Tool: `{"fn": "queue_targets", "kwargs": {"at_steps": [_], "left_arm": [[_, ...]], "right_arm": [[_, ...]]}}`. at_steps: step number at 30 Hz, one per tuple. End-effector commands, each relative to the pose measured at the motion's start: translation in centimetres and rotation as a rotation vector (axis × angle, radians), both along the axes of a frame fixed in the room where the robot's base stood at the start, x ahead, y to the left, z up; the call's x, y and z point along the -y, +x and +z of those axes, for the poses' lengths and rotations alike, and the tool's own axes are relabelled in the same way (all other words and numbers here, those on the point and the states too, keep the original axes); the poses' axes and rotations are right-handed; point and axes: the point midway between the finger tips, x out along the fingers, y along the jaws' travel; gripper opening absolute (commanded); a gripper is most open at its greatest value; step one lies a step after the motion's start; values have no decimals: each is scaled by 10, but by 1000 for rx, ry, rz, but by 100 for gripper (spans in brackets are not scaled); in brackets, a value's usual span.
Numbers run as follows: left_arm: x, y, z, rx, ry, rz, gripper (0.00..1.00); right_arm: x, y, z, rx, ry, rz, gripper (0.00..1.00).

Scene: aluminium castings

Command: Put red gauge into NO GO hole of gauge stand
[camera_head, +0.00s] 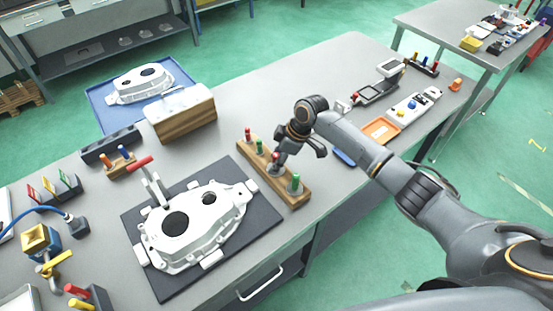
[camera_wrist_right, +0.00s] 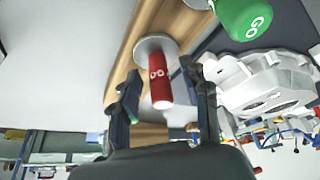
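The wooden gauge stand (camera_head: 290,198) lies right of the white casting in the head view. A red gauge (camera_head: 276,156) with a grey flange is at the stand's front half, beside a green gauge (camera_head: 295,182). In the right wrist view the red gauge (camera_wrist_right: 159,82) shows white lettering, of which "GO" is legible, and its flange appears at the wood. My right gripper (camera_wrist_right: 163,82) is open, with one finger on each side of the red handle and visible gaps. The hole under the flange is hidden. My left gripper is in neither view.
Another red gauge (camera_head: 247,134) and a green gauge (camera_head: 258,147) stand at the far end of the stand. The white casting (camera_head: 195,225) on a dark mat is to the left. An orange tray (camera_head: 381,131) lies to the right.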

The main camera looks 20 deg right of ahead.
Motion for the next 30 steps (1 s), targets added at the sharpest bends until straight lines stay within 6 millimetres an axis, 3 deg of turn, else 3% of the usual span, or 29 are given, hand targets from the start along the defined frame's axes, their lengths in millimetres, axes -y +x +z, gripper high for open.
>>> {"fn": "queue_targets", "kwargs": {"at_steps": [8, 21, 30], "left_arm": [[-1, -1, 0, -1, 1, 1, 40], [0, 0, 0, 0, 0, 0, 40], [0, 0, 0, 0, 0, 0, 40]], "right_arm": [[3, -1, 6, 0, -1, 0, 46], [33, -14, 85, 4, -2, -1, 46], [42, -19, 111, 1, 0, 0, 46]]}}
